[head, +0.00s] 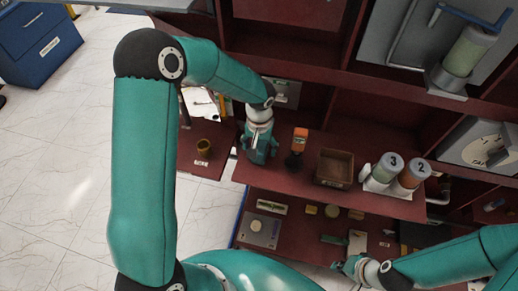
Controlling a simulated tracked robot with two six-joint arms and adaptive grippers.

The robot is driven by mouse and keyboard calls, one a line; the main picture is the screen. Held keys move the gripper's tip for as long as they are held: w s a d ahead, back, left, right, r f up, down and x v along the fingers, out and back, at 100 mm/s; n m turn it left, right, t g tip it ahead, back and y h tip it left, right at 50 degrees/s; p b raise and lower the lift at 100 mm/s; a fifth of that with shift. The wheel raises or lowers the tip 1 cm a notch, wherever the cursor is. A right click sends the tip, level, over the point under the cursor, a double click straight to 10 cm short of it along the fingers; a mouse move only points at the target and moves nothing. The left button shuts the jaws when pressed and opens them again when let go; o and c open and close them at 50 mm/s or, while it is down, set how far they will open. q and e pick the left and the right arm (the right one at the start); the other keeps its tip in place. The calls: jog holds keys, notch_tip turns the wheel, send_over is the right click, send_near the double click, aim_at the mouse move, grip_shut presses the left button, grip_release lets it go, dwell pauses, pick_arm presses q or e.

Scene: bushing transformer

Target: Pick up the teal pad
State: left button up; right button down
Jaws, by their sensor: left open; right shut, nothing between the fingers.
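A small flat teal piece (333,239), which looks like the teal pad, lies on the lower shelf among other small items. My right gripper (343,265) is shut and empty, just below and a little right of the teal piece in the picture; whether it touches it I cannot tell. My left gripper (258,155) is open and empty over the upper shelf, well above and left of the teal piece.
The lower shelf (290,228) also holds a yellow block (312,210), a pale square piece (357,241) and a grey box (259,231). On the upper shelf stand an orange-capped bottle (300,139), a brown open box (335,168) and numbered cylinders (387,166).

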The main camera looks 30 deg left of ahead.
aim_at(260, 146)
pick_arm(q)
jog(key=shift+f, duration=0.55)
jog(key=c, duration=1.2)
jog(key=shift+r, duration=0.2)
notch_tip(260, 146, up, 20)
jog(key=shift+f+b, duration=0.15)
jog(key=shift+b, duration=0.15)
